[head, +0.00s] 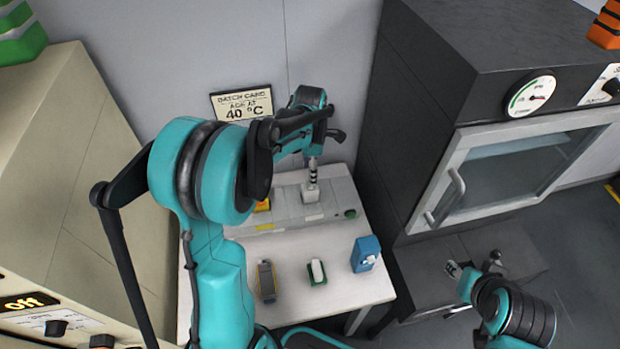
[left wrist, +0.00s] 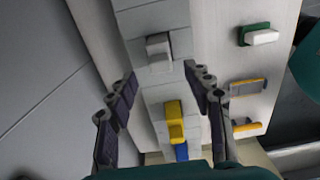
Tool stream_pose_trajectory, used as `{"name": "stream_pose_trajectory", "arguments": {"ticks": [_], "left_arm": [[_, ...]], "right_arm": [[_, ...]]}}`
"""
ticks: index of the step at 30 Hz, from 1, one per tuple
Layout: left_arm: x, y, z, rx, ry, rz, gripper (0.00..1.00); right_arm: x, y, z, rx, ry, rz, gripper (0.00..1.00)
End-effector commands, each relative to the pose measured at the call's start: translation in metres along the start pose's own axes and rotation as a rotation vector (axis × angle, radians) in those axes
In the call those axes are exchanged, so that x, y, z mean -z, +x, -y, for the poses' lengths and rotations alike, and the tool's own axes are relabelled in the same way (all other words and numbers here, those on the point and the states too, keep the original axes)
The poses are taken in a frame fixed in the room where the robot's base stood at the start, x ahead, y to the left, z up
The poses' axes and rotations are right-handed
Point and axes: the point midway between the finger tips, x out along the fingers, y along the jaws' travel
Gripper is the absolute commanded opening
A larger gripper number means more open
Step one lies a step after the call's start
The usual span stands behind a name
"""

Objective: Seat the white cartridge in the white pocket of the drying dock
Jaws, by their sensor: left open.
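The white cartridge (head: 311,193) stands upright at a pocket of the grey drying dock (head: 345,198), along the back of the table. It also shows in the left wrist view (left wrist: 158,47); whether it is fully down in the pocket I cannot tell. My left gripper (left wrist: 162,80) is open above the dock, its fingers apart on either side of the dock bar. In the head view the left gripper (head: 313,158) is just above the white cartridge, partly hidden by my arm. My right gripper (head: 474,265) is empty with its fingers apart, away from the table.
A yellow cartridge (left wrist: 174,115) and a blue one (left wrist: 181,152) are on the dock. On the white table (head: 340,290) lie a grey-yellow piece (head: 267,280), a green holder with a white block (head: 317,273) and a blue holder (head: 364,254). A dark oven (head: 425,100) stands at the right.

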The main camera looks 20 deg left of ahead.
Motion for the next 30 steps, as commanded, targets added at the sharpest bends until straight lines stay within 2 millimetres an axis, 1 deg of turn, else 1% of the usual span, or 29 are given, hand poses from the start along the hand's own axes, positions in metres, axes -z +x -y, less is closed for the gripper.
{"name": "stream_pose_trajectory", "arguments": {"ticks": [1, 3, 8, 11, 13, 17, 21, 25, 30], "left_arm": [[0.000, -0.011, 0.000, 0.000, 0.000, 0.000, 0.51], [0.000, -0.022, 0.000, 0.000, 0.000, 0.000, 0.51], [0.000, -0.035, 0.001, -0.002, 0.007, 0.001, 0.51], [0.001, -0.043, 0.008, -0.017, 0.070, 0.009, 0.51], [0.002, -0.052, 0.017, -0.043, 0.167, 0.019, 0.51], [0.005, -0.073, 0.043, -0.121, 0.446, 0.038, 0.51], [0.012, -0.092, 0.075, -0.226, 0.786, 0.035, 0.51], [0.019, -0.102, 0.105, -0.329, 1.098, 0.006, 0.51], [0.029, -0.106, 0.141, -0.467, 1.499, -0.076, 0.51]], "right_arm": [[0.002, -0.003, 0.000, 0.000, 0.000, 0.000, 0.40], [0.004, -0.005, 0.000, 0.000, 0.000, 0.000, 0.40], [0.005, -0.007, 0.000, 0.000, 0.000, 0.000, 0.40], [0.005, -0.007, 0.000, 0.000, 0.000, 0.000, 0.40], [0.005, -0.007, 0.000, 0.000, 0.000, 0.000, 0.40], [0.005, -0.007, 0.000, 0.000, 0.000, 0.000, 0.40], [0.005, -0.007, 0.000, 0.000, 0.000, 0.000, 0.40], [0.005, -0.007, 0.000, 0.000, 0.000, 0.000, 0.40], [0.005, -0.007, 0.000, 0.000, 0.000, 0.000, 0.40]]}}
